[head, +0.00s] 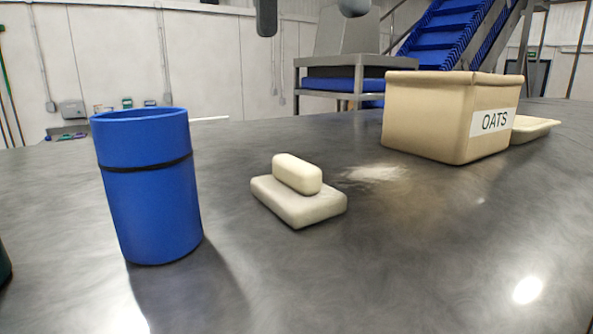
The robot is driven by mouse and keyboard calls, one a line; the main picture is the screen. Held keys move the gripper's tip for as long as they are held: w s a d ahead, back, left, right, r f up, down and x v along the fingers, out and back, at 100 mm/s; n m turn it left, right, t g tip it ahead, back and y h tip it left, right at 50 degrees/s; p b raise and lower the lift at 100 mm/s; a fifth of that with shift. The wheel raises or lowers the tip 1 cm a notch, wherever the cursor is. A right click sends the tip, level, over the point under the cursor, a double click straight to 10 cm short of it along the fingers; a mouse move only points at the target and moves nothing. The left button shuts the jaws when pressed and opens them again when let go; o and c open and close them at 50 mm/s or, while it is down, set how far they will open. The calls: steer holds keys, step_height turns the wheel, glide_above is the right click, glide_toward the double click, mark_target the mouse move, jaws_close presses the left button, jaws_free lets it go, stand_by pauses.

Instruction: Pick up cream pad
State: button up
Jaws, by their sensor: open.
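A small cream pad (297,174) with rounded edges lies on top of a larger, paler off-white block (299,204) near the middle of the table. The upper piece is the creamier of the two. It sits toward the back left of the block and leaves the block's front and right part bare. My gripper (310,12) shows only as two dark grey fingertips at the top edge, set well apart. It is open with nothing between the tips, and appears above the pad without touching it. The rest of it is out of frame.
A blue cylinder (150,190) with a black band stands left of the pad. A beige bin (430,118) labelled OATS stands back right, with a cream tray (532,128) behind it. Pale powder (374,173) lies between pad and bin. The grey table's (400,270) front right is clear.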

mark_target(296, 161)
step_height(296, 161, down, 10)
steer(key=shift+f+b, duration=0.1)
steer(key=shift+b, duration=0.8)
steer(key=shift+w+a+f+p, duration=0.15)
steer(key=shift+f+p, duration=0.15)
steer(key=shift+f, duration=1.05)
steer(key=shift+w+a+f+p, duration=0.1)
steer(key=shift+f+p, duration=0.15)
steer(key=shift+f, duration=1.05)
steer(key=c, duration=0.9)
